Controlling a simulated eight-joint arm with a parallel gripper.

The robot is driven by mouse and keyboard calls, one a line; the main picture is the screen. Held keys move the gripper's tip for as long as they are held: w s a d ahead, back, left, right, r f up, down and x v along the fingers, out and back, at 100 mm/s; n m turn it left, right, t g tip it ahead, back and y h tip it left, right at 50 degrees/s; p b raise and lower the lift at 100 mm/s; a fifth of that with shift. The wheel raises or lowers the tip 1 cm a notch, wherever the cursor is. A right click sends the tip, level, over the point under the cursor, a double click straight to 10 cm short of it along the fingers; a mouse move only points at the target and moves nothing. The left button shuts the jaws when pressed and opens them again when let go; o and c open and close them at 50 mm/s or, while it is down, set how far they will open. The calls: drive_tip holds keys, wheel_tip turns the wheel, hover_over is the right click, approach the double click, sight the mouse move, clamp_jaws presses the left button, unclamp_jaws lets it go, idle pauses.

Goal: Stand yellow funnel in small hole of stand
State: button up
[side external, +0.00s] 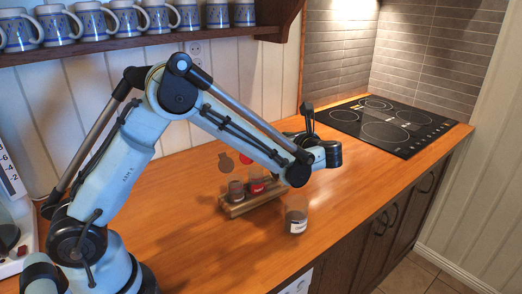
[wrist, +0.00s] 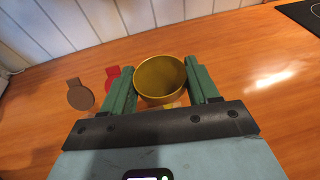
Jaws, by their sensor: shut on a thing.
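The yellow funnel (wrist: 161,84) is between the two green fingers of my gripper (wrist: 158,76) in the wrist view, with its wide mouth facing the camera. My gripper is shut on it. Its spout is mostly hidden below the bowl. In the side view my forearm hides the fingers and the funnel. A low wooden stand (side external: 238,211) rests on the counter there, below and left of my wrist. It holds a dark-filled jar (side external: 236,190) and a red jar (side external: 256,183). I cannot make out its small hole.
A clear jar with dark contents (side external: 296,219) stands right of the stand, near the counter's front. A brown tabbed disc (wrist: 80,95) and a red one (wrist: 113,74) lie behind the stand. A black cooktop (side external: 385,124) is at the far right. Open counter lies between.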

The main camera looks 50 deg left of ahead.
drive_tip(key=shift+f, duration=4.2)
drive_tip(key=o, duration=1.1)
drive_tip(key=v, duration=0.3)
wheel_tip(320, 180, up, 7)
